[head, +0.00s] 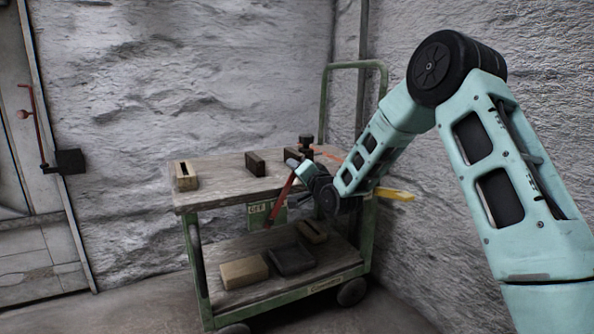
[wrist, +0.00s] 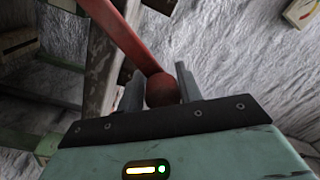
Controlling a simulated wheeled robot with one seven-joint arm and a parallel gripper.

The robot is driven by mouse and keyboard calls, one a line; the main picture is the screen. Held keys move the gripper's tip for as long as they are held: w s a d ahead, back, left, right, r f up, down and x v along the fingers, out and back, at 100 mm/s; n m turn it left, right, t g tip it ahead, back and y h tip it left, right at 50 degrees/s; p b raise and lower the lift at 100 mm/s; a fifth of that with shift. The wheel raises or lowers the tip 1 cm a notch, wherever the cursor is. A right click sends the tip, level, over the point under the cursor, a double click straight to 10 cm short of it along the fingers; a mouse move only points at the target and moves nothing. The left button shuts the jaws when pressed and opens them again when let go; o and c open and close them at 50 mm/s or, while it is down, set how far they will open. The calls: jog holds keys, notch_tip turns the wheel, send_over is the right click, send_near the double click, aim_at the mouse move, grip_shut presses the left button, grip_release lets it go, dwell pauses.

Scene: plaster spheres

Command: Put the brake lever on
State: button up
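The brake lever (head: 283,196) is a red bar on the near side of the green cart. It leans, with its upper end to the right at my gripper (head: 301,170). In the wrist view the red bar (wrist: 128,42) ends in a round red knob (wrist: 162,91). The knob sits between the two grey fingers of my gripper (wrist: 161,84), with no clear gap on either side. The fingers look closed on it. In the head view my gripper and wrist hide the knob.
The cart's wooden top (head: 225,170) holds several dark and tan blocks, one a slotted block (head: 186,176). More blocks lie on its lower shelf (head: 290,292). Another red lever (head: 35,120) is by the door at left. Rough walls stand behind and right.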

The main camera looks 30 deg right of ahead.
jog(key=shift+o, duration=1.1)
jog(key=shift+d+f, duration=0.1)
jog(key=shift+s, duration=0.2)
jog(key=s+p, duration=0.4)
jog(key=s, duration=1.3)
jog(key=shift+d+f, duration=0.2)
jog(key=shift+f, duration=0.2)
jog(key=shift+a, duration=0.1)
